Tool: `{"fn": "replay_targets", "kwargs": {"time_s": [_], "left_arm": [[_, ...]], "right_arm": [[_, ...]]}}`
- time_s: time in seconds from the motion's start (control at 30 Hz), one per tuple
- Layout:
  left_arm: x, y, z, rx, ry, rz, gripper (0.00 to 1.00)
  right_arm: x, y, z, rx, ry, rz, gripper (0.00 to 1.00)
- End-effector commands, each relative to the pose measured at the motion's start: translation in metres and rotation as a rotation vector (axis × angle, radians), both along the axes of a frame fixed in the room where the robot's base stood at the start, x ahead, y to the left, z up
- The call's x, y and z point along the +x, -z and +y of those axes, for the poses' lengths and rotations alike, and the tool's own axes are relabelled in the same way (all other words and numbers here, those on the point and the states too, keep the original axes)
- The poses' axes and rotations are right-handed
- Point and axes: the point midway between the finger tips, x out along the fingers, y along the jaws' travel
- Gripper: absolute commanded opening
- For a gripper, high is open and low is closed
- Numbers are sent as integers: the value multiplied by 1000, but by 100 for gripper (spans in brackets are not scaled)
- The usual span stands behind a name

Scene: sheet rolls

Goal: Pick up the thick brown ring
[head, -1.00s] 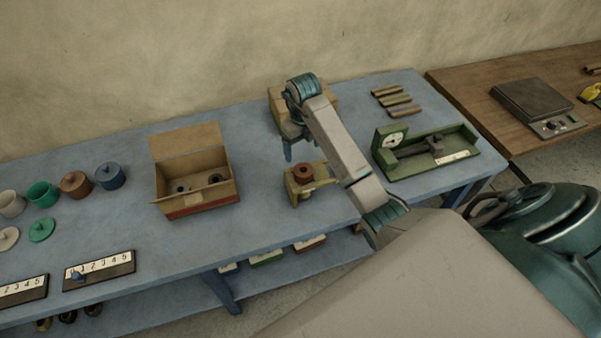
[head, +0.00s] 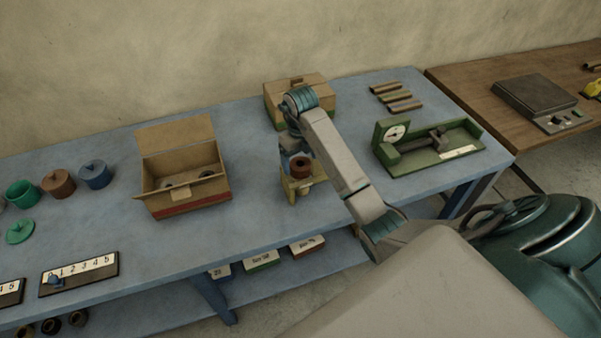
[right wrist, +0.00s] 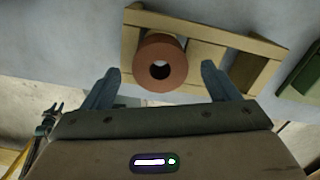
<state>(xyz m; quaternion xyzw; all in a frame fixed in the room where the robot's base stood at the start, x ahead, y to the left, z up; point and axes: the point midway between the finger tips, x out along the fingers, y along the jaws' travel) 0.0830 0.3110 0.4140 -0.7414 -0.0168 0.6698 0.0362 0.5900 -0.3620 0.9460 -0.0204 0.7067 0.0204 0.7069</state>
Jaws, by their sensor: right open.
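The thick brown ring (head: 301,169) is upright on a small yellowish wooden stand (head: 290,194) on the blue table, in the head view. In the right wrist view the ring (right wrist: 162,74) shows its round end with a dark hole, against the pale wooden stand (right wrist: 215,52). My right gripper (head: 292,160) is open and empty, close by the ring; its far finger shows just left of it. In the right wrist view the two fingers of the gripper (right wrist: 158,74) stand apart on either side of the ring, with gaps to it. My left gripper is not in view.
An open cardboard box (head: 185,208) stands to the left, a closed carton (head: 283,92) behind. A green gauge fixture (head: 430,165) and several short tubes (head: 398,98) are to the right. Lidded pots (head: 58,184) are far left. Table between box and stand is clear.

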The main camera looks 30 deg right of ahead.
Motion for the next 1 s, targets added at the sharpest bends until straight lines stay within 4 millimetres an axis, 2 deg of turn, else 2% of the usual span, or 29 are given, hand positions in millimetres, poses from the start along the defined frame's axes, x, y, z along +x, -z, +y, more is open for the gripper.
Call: {"fn": "replay_targets", "kwargs": {"time_s": [0.03, 0.13, 0.37, 0.4, 0.63, 0.7, 1.0], "left_arm": [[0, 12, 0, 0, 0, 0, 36], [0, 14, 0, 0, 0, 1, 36], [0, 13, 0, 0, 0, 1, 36], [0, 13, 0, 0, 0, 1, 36], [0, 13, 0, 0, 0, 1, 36], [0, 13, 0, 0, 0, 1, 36], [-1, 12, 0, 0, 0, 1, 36]], "right_arm": [[0, 12, 0, 0, 0, 0, 81], [-1, 24, 0, 0, 0, 2, 81], [0, 25, 0, 0, 0, 0, 81], [0, 25, 0, 0, 0, 0, 80], [0, 25, 0, 0, 0, 0, 34], [0, 25, 0, 0, 0, -1, 28], [0, 23, -3, 0, 1, -1, 28]]}}
